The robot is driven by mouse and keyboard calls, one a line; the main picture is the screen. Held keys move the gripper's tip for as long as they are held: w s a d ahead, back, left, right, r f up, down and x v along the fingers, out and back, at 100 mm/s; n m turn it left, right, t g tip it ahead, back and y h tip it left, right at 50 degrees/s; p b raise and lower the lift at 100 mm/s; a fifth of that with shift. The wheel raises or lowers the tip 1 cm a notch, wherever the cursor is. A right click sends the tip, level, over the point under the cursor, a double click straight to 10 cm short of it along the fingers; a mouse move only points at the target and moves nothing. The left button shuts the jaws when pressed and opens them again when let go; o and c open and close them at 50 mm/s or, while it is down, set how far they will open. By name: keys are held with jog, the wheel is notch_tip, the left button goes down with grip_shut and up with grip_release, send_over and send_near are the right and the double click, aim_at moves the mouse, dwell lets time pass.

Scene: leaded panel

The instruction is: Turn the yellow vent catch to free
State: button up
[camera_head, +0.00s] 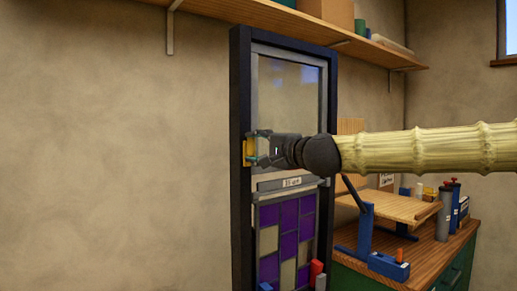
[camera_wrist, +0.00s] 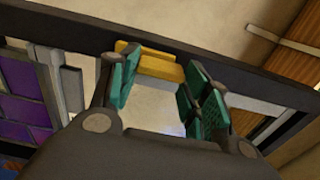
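The yellow vent catch (camera_head: 247,152) sits on the left side of the dark door frame, at the level of the lower edge of the clear upper pane. My gripper (camera_head: 262,147) reaches it from the right, its fingers one above the other and spread apart. In the wrist view the yellow catch (camera_wrist: 160,68) shows as a stepped bar between the teal pads of my gripper (camera_wrist: 160,82). The fingers stand at either end of the bar, wide apart. Whether the pads touch it I cannot tell; the left finger hides part of it.
A labelled grey rail (camera_head: 291,183) crosses below my gripper, above a purple and cream leaded panel (camera_head: 290,232). A bench (camera_head: 450,252) with a wooden board, blue clamp and canisters stands at right. A shelf (camera_head: 270,22) runs overhead. The wall at left is bare.

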jog(key=o, duration=0.3)
jog(key=shift+d, duration=0.1)
jog(key=shift+o, duration=0.2)
jog(key=v, duration=1.2)
jog(key=shift+f, duration=0.1)
